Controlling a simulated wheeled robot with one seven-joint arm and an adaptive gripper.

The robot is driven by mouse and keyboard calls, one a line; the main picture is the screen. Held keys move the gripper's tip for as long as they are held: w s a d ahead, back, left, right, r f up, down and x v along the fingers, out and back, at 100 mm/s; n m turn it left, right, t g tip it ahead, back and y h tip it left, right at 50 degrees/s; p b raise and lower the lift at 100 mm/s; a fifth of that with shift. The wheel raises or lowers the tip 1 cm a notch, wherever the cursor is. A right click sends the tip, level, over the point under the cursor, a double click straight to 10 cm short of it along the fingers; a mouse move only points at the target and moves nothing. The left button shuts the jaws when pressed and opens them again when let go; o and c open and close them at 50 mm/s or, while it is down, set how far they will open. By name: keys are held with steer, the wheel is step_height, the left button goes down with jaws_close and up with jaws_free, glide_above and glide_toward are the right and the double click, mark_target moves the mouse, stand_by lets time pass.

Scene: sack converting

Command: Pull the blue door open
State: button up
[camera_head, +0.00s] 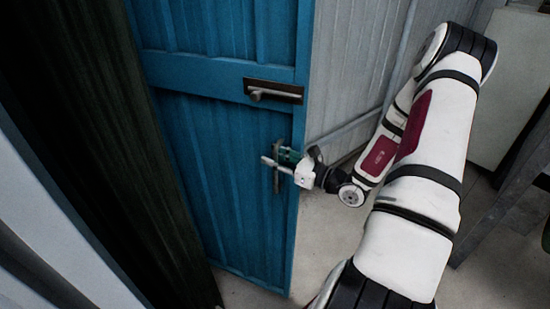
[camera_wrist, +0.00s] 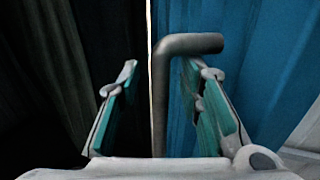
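The blue door (camera_head: 222,140) stands in the middle of the head view, its right edge free with floor showing beyond it. A dark plate with a lever (camera_head: 272,91) is on its upper part. A grey bar handle (camera_head: 276,181) sits lower, near the right edge. My gripper (camera_head: 281,158) is at this handle. In the wrist view, my gripper (camera_wrist: 163,82) is open, with teal pads apart. The bent grey handle (camera_wrist: 160,100) stands between the fingers, closer to the right one. I cannot tell whether it touches. The blue door (camera_wrist: 262,60) fills the right side.
A dark ribbed panel (camera_head: 85,130) stands left of the door. A light ribbed wall (camera_head: 350,55) is behind it on the right. Concrete floor (camera_head: 325,235) lies right of the door edge. A grey frame (camera_head: 505,190) stands at the far right.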

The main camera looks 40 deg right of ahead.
steer(key=v, duration=1.2)
stand_by(0.4)
steer(key=s+a+r+n+g+y, duration=0.1)
steer(key=a+r+n+g, duration=0.2)
steer(key=a+n+g, duration=0.3)
steer(key=a+r+n+g+y, duration=0.2)
steer(key=a+r+n+g, duration=0.2)
steer(key=a+n, duration=0.3)
steer(key=s+a+r+n+g+y, duration=0.1)
steer(key=a+r+n+g, duration=0.3)
steer(key=a, duration=0.4)
steer(key=s+a+r+n+t+h, duration=0.1)
steer(key=s+a+r+n+h, duration=0.1)
steer(key=r+n, duration=0.4)
steer(key=s+a+r+n+t+h, duration=0.1)
steer(key=s+a+r+n+h, duration=0.1)
steer(key=s+r+n+h, duration=0.3)
steer(key=r+n+h, duration=0.1)
steer(key=n+h, duration=0.1)
steer(key=n, duration=0.2)
steer(key=shift+s+a+h, duration=0.2)
steer(key=shift+a+h, duration=0.05)
steer(key=shift+h, duration=0.05)
